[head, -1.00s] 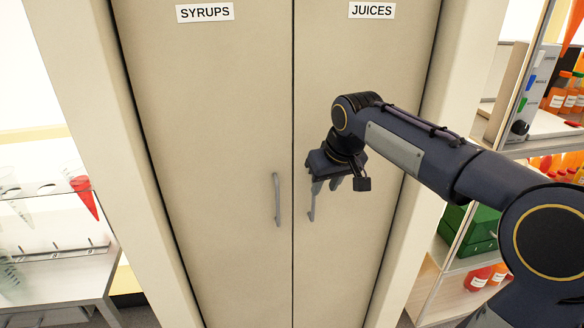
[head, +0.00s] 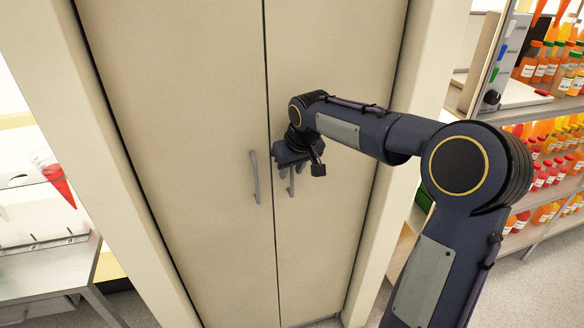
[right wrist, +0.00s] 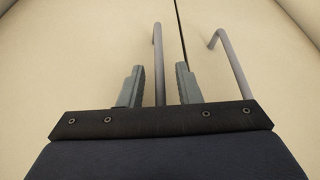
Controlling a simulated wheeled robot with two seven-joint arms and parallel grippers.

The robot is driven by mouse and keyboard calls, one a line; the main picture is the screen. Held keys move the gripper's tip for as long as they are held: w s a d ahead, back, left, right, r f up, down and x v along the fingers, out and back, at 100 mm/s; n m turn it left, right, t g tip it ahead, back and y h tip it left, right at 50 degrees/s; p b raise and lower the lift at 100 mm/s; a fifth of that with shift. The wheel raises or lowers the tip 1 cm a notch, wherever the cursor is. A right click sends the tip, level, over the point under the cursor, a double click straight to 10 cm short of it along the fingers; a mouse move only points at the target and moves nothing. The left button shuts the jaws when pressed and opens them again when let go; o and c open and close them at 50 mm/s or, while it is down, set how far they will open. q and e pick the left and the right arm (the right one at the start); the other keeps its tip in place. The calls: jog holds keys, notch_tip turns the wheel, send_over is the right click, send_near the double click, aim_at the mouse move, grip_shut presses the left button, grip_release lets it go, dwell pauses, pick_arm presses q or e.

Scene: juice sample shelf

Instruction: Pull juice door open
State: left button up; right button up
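The tall beige cabinet has two doors that meet at a dark seam; the right one is the juice door (head: 330,70). My right gripper (head: 290,188) is in front of the juice door's grey handle (head: 291,192) and hides most of it. In the right wrist view my right gripper (right wrist: 160,80) has its fingers apart, with one grey bar handle (right wrist: 158,62) between them and visible gaps on both sides. By the head view this is the juice handle. My left gripper is not in view.
The other door's handle (head: 255,177) is just left of the seam. It appears right of the fingers in the right wrist view (right wrist: 235,65). Shelves of juice bottles (head: 545,165) stand on the right.

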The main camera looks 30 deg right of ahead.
grip_shut()
jog(key=shift+s, duration=0.1)
